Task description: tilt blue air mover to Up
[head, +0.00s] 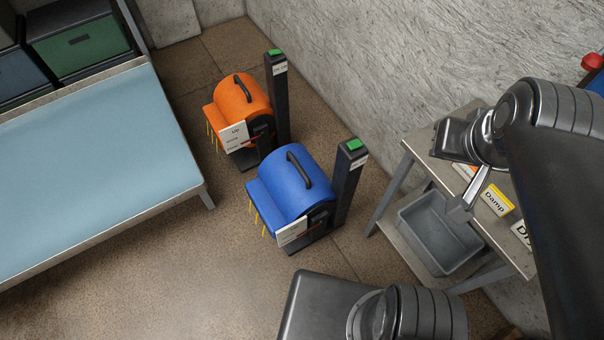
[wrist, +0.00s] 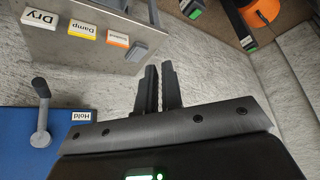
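The blue air mover (head: 272,190) stands on the floor in the middle of the head view, with a black handle on top. A white label card (head: 293,233) is on its near side, its words too small to read. A black post (head: 347,190) with a green top stands at its right. My gripper (head: 440,142) is right of and above the mover in the head view, well apart from it. In the wrist view its two dark fingers (wrist: 160,68) show a narrow gap with only wall between them. It holds nothing.
An orange air mover (head: 238,98) with a card reading Up stands behind the blue one. A metal table (head: 400,170) with Damp and Dry signs and a grey bin (head: 440,235) stands at right. A light-blue bench (head: 90,165) is at left. Front floor is open.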

